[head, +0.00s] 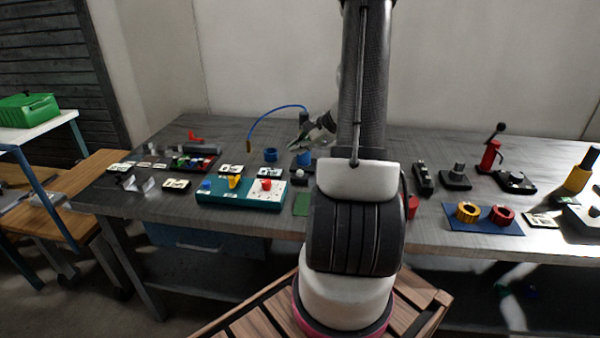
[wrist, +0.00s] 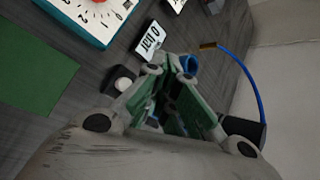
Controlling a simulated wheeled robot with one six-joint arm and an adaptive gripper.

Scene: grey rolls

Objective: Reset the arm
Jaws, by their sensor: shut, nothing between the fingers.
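My gripper (head: 301,144) hangs above the grey worktable (head: 130,200), just left of my arm's column in the head view. In the wrist view my gripper (wrist: 172,64) shows its green-lined fingers brought together, with nothing between them. A blue ring-shaped piece (wrist: 189,65) shows just past the fingertips; I cannot tell the gap between them. In the head view blue pieces (head: 270,155) stand on the table around and below the gripper. My arm hides part of the table's middle.
A curved blue cable (wrist: 250,75) arches beside the gripper. A teal-and-white panel (head: 240,193) with a red knob lies in front. A black block with a white button (wrist: 122,82) and a green mat (wrist: 35,72) are close.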

